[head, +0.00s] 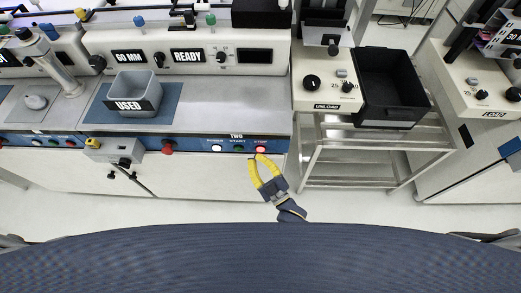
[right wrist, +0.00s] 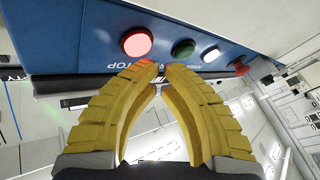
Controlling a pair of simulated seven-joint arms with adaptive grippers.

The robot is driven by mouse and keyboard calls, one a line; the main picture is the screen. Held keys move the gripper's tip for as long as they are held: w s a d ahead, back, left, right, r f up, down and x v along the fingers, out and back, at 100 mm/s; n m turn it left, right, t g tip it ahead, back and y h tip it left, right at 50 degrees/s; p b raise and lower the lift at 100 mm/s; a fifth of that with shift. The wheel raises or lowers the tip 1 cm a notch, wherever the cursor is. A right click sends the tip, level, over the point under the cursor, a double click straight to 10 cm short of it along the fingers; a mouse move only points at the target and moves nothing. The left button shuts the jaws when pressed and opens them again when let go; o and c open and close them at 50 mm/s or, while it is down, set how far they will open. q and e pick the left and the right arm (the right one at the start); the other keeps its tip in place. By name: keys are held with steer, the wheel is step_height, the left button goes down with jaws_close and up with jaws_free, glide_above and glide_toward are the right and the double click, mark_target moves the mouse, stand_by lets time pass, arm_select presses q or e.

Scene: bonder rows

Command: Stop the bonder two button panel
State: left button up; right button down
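The panel labelled TWO (head: 190,143) is a blue strip along the front of the bonder bench. It carries a red STOP button (head: 260,149), a green START button (head: 238,149) and a white button (head: 216,148). In the right wrist view the red button (right wrist: 136,42) looks bright, beside the green one (right wrist: 183,48) and the white one (right wrist: 211,54). My right gripper (head: 256,157) has yellow fingers, drawn together at the tips with nothing between them. Its tips (right wrist: 162,66) are just below the red button and appear apart from it. My left gripper is not in view.
A red knob (head: 168,148) sits left of the white button, near a grey box (head: 115,151) with a lever. A grey USED bin (head: 138,84) stands on the bench. A black bin (head: 392,85) rests on a metal cart at right. The floor before the bench is clear.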

steer(key=shift+s, duration=0.15)
steer(key=s, duration=0.4)
steer(key=shift+s+a, duration=0.1)
steer(key=shift+s, duration=0.25)
stand_by(0.6)
